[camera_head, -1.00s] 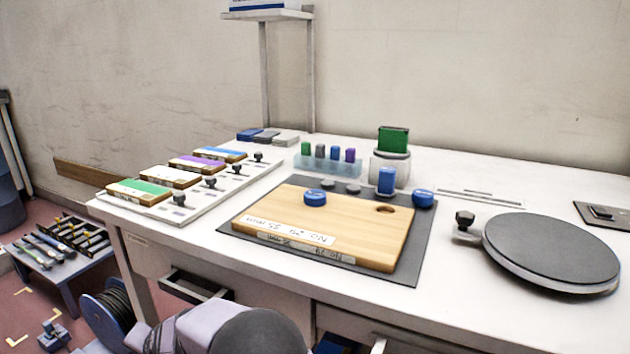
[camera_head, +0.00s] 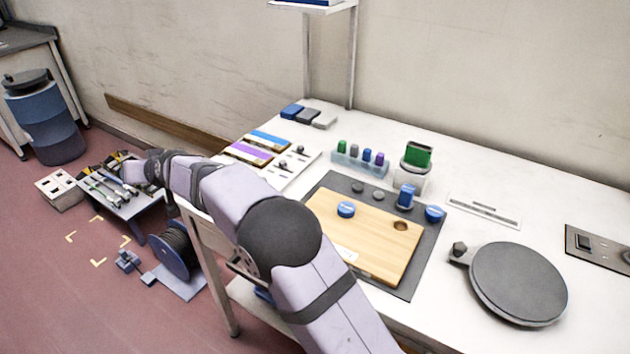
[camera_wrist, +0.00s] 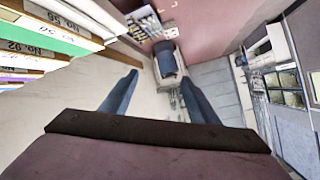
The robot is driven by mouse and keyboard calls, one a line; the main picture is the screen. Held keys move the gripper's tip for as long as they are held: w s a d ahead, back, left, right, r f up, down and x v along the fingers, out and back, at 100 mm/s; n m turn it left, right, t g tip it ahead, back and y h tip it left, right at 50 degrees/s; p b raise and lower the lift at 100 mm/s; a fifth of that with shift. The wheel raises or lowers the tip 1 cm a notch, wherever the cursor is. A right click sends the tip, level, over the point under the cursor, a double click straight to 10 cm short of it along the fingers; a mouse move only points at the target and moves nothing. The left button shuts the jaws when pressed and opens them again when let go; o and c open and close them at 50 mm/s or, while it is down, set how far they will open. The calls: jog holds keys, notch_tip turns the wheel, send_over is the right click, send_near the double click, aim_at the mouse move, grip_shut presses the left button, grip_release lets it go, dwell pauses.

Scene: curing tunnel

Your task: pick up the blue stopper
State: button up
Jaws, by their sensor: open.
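Several blue pieces are on the bench in the head view. A round blue knob-like piece (camera_head: 346,209) sits on the wooden board (camera_head: 375,247), left of the board's dark hole (camera_head: 400,226). A similar round blue piece (camera_head: 434,213) lies at the right edge of the dark mat (camera_head: 415,283). I cannot tell for certain which is the stopper. My gripper (camera_wrist: 160,97) is open and empty in the wrist view, well left of the board. Its fingers are hard to make out in the head view.
A clear rack (camera_head: 358,164) of coloured pegs and a white holder with a green block (camera_head: 418,154) stand behind the board. A grey turntable (camera_head: 518,283) is at right. Labelled cases (camera_head: 268,140) lie at left. My arm crosses the bench's left front.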

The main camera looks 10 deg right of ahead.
jog(key=w+d+r+n+h+p, duration=0.1)
jog(key=w+d+r+p, duration=0.1)
jog(key=d+r+p, duration=0.45)
jog(key=m+g+h+p, duration=0.1)
jog(key=g+h+p, duration=0.5)
jog(key=g+p, duration=0.3)
send_over(347, 207)
jog(key=shift+g, duration=0.4)
notch_tip(347, 207, down, 5)
jog(key=shift+d+r+b, duration=0.1)
jog(key=shift+b, duration=0.2)
jog(key=shift+f+p, duration=1.6)
jog(key=shift+f, duration=2.2)
jog(key=shift+c, duration=0.3)
jog(key=c, duration=1.1)
jog(key=shift+o, duration=0.2)
jog(key=shift+r, duration=0.1)
